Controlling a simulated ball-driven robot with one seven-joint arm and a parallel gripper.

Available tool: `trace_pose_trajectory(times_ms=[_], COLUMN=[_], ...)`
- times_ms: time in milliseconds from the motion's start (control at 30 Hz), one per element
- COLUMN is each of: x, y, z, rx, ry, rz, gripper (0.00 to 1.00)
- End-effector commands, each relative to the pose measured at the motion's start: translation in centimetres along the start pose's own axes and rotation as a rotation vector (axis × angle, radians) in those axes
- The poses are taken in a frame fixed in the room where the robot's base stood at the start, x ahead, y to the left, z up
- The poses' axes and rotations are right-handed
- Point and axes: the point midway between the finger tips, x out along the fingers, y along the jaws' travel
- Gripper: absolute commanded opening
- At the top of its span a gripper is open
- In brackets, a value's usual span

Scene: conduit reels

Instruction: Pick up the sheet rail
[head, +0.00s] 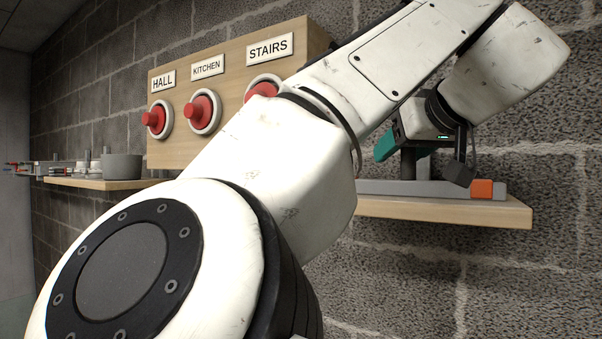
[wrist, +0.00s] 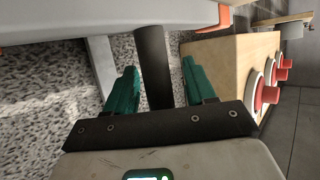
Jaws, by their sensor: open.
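The sheet rail (head: 400,187) appears to be the long grey bar lying along the right wooden shelf in the head view, with an orange block (head: 488,189) at its right end. A dark upright post (head: 408,165) rises from it. My gripper (head: 424,162) is above the bar, with its jaws apart. In the wrist view, the dark post (wrist: 154,65) stands between the two teal fingers of my gripper (wrist: 160,78), with a visible gap on each side. Part of the grey rail (wrist: 100,14) crosses the top there. My arm hides the rail's left end in the head view.
The right wooden shelf (head: 450,209) is fixed to a block wall. A wooden board (head: 230,75) with several red knobs labelled HALL, KITCHEN and STAIRS is left of it. A farther shelf (head: 100,184) holds a grey pot (head: 122,167) and small items. Below the right shelf is clear.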

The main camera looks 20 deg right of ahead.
Motion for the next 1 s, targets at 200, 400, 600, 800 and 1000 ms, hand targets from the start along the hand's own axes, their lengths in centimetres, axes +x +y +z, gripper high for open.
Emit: trace_pose_trajectory(times_ms=[200,400,600,800,1000], x=[0.17,0.15,0.13,0.13,0.12], y=[-0.02,-0.02,-0.02,-0.01,-0.01], z=[0.07,0.06,0.05,0.05,0.04], rx=[-0.001,-0.001,-0.001,-0.001,-0.001], ry=[0.000,0.000,0.000,0.000,0.000], rz=[-0.001,-0.001,-0.001,-0.001,-0.001], gripper=[0.54,0.37,0.18,0.00,0.00])
